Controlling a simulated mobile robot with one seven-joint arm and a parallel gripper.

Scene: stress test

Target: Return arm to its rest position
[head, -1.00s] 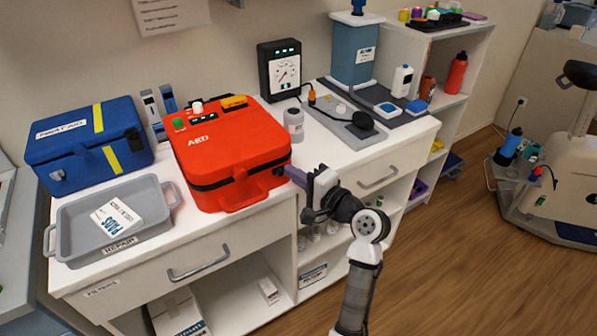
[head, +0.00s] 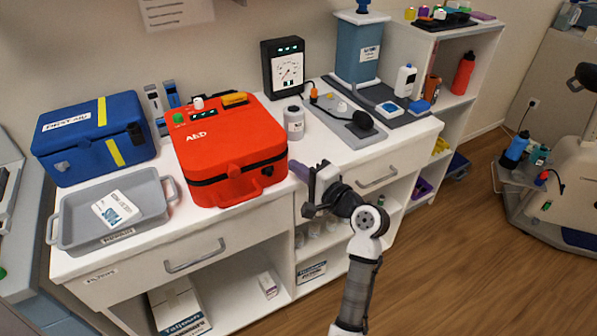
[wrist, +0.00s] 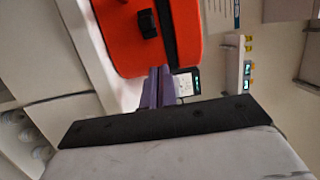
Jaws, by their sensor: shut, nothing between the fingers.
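My gripper (head: 299,171) is in front of the white counter, just right of the red AED case (head: 225,150). Its purple fingers are together with nothing between them; they also show in the wrist view (wrist: 158,88). The arm rises from the bottom of the head view and bends at the wrist, in front of the cabinet. In the wrist view the AED case (wrist: 130,35) fills the upper middle, beyond the fingertips. In the head view a small gap shows between the fingertips and the case.
The counter holds a blue first-aid bag (head: 92,138), a grey tray (head: 75,232) with a white packet, a grey jar (head: 294,124) and a black gauge (head: 284,68). Drawer handles (head: 195,258) stick out in front. Open floor (head: 450,270) lies to the right.

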